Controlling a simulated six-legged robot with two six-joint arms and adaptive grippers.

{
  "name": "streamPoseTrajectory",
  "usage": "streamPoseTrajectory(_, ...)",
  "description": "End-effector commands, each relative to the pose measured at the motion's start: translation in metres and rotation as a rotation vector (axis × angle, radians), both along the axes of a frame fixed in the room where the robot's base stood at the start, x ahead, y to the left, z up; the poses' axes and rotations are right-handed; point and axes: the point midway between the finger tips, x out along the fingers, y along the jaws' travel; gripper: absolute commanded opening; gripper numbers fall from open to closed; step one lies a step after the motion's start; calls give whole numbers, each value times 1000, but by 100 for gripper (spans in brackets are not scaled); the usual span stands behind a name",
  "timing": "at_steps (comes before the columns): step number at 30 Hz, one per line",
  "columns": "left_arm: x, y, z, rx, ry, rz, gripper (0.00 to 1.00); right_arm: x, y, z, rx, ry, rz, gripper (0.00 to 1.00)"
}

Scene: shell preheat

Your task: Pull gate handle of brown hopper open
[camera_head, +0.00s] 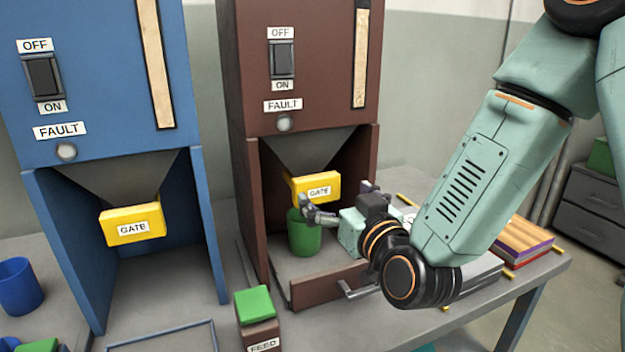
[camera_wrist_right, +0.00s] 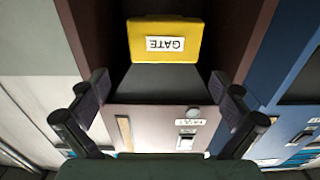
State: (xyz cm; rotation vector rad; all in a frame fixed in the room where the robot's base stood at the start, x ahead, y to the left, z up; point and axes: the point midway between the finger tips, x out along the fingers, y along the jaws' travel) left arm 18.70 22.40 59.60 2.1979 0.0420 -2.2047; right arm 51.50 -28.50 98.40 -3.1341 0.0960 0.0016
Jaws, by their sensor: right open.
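The brown hopper (camera_head: 252,70) stands in the middle of the head view. Its yellow gate handle (camera_head: 315,186), labelled GATE, sits under the grey funnel. My right gripper (camera_head: 340,200) is open just in front of and slightly below the handle, with its fingers apart. In the right wrist view the yellow gate handle (camera_wrist_right: 166,42) shows upside down beyond the open fingers (camera_wrist_right: 160,105), with nothing between them. I cannot tell from these views whether a finger touches the handle. My left gripper is not in view.
A green cup (camera_head: 303,236) stands under the brown hopper's gate, close to my right gripper. A blue hopper (camera_head: 100,105) with its own yellow gate handle (camera_head: 132,225) stands to the left. A box labelled FEED (camera_head: 260,330) with a green top is in front. A blue cup (camera_head: 19,286) is far left.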

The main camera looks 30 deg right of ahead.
Motion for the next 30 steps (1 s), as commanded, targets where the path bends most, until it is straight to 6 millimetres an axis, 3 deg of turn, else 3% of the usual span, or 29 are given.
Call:
streamPoseTrajectory(15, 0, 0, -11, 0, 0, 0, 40, 65, -3, -1, -2, 1, 3, 100)
streamPoseTrajectory(27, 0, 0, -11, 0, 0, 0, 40, 76, -3, -1, 0, 3, 4, 100)
streamPoseTrajectory(30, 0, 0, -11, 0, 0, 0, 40, 76, -3, -1, 0, 3, 4, 92)
